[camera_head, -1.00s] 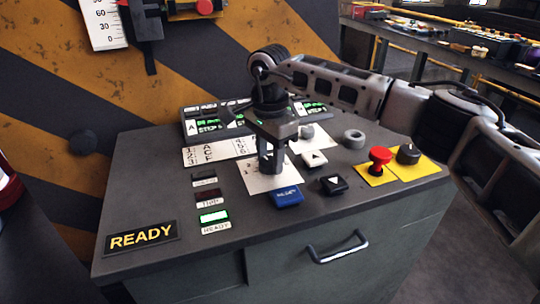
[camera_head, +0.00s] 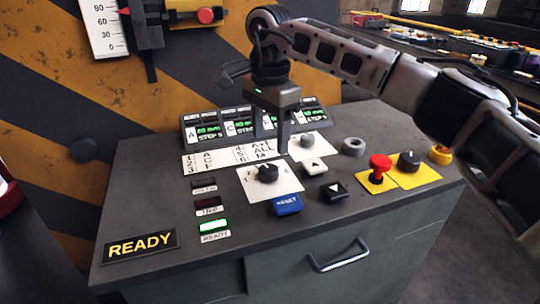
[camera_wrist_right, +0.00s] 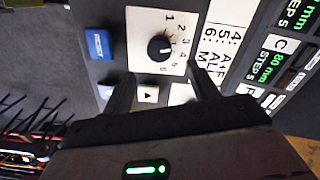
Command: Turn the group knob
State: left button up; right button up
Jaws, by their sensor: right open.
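The group knob (camera_head: 267,173) is a small black knob on a white plate (camera_head: 256,189) with numbers around it, on the sloped console top. It also shows in the right wrist view (camera_wrist_right: 159,47), with a white pointer mark; I cannot tell for certain which number it marks. My right gripper (camera_head: 271,143) is open and empty, raised above the console and apart from the knob, its fingers pointing down. In the right wrist view the fingers (camera_wrist_right: 160,80) are spread, with the knob beyond their tips. My left gripper is not in view.
A blue reset button (camera_head: 288,205), two arrow buttons, a grey knob (camera_head: 307,140), a grey ring (camera_head: 353,147), a red mushroom button (camera_head: 380,166) and a black knob (camera_head: 408,160) crowd the console. Green displays (camera_head: 208,131) stand behind. A READY sign (camera_head: 141,246) lies front left.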

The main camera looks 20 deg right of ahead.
notch_tip(320, 180, up, 9)
jog(key=shift+f, duration=0.2)
dwell(0.4)
